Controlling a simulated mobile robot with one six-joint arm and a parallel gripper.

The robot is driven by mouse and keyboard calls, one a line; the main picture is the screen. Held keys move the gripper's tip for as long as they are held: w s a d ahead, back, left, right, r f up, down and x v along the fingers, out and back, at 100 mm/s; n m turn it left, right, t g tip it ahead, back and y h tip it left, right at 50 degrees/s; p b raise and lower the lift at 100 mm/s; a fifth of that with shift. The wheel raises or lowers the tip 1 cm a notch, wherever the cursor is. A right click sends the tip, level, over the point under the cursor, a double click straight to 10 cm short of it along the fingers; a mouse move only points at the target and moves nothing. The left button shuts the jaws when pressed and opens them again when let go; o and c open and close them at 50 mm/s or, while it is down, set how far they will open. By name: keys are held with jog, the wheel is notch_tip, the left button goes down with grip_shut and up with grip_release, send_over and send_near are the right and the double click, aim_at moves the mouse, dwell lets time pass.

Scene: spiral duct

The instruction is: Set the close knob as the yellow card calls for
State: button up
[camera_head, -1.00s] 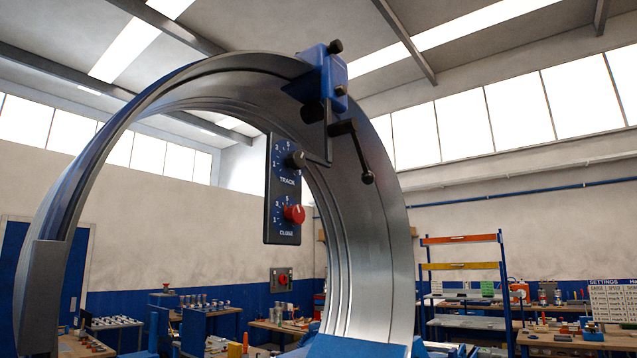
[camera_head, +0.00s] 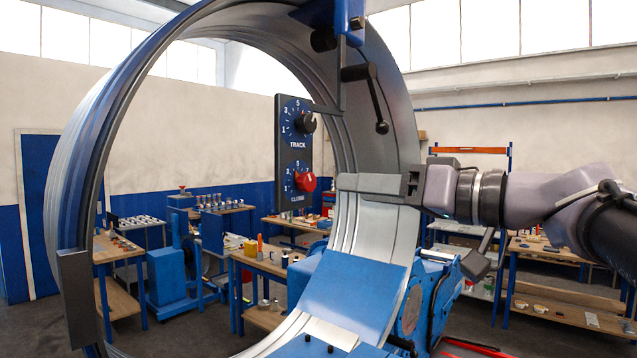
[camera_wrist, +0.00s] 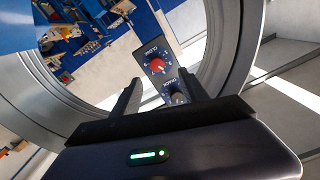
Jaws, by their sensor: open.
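The red CLOSE knob (camera_head: 306,182) sits on the lower dial of the dark blue control panel (camera_head: 284,160). The black TRACK knob (camera_head: 306,123) is above it on the same panel. My gripper (camera_head: 340,184) is open and empty, just right of the CLOSE knob in the head view. In the wrist view the panel appears upside down, with the red knob (camera_wrist: 158,64) beyond the open fingers (camera_wrist: 160,90). I see no contact with it. Which number the red knob points to is too small to tell. No yellow card is readable in the current views.
A large metal duct ring (camera_head: 85,140) surrounds the panel, with a blue clamp (camera_head: 350,20) and black crank handle (camera_head: 375,95) above. A blue plate (camera_head: 350,290) lies across the ring's bottom. Benches with tools (camera_head: 265,262) stand behind.

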aim_at(311, 184)
jog(key=p+x, duration=0.1)
jog(key=x, duration=0.4)
jog(key=p+x, duration=0.1)
jog(key=x, duration=0.4)
jog(key=shift+w+d, duration=0.25)
jog(key=shift+d, duration=0.2)
jog(key=shift+a, duration=0.1)
grip_shut()
